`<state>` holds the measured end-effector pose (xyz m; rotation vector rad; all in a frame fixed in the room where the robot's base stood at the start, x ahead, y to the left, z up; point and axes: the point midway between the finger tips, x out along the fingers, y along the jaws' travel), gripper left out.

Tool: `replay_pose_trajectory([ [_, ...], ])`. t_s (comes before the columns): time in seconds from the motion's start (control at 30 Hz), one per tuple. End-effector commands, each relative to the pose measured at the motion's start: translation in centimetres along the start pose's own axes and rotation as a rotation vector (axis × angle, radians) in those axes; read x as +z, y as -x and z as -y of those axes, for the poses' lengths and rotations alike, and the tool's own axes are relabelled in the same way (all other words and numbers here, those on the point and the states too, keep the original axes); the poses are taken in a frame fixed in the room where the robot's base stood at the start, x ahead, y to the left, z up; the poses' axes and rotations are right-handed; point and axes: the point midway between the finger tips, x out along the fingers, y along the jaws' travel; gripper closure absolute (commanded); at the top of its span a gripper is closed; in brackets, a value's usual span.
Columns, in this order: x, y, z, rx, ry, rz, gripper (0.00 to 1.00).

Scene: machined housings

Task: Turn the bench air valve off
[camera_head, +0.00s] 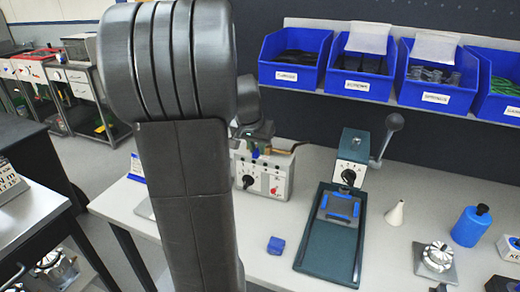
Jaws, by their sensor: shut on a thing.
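A grey box-shaped unit (277,183) stands on the bench just right of my arm, with a black knob and a red mark on its front. A small brass-coloured fitting (282,151) and a small blue part (255,153) show at its top; they look like the air valve. My dark gripper (262,143) is at this fitting, small and partly hidden behind my own arm. It is shut on what appears to be the valve handle. The handle's exact angle cannot be made out.
A green press-like device (349,171) with a lever and tray stands right of the unit. Blue bins (295,76) line the shelf behind.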

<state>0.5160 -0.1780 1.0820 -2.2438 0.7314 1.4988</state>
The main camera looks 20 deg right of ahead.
Motion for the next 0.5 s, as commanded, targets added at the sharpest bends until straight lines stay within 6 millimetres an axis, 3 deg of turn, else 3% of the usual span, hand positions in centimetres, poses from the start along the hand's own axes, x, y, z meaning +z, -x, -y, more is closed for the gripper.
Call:
replay_pose_trajectory([
  [0.5,-0.09,0.08,0.24,0.011,-0.031,-0.001,1.0],
])
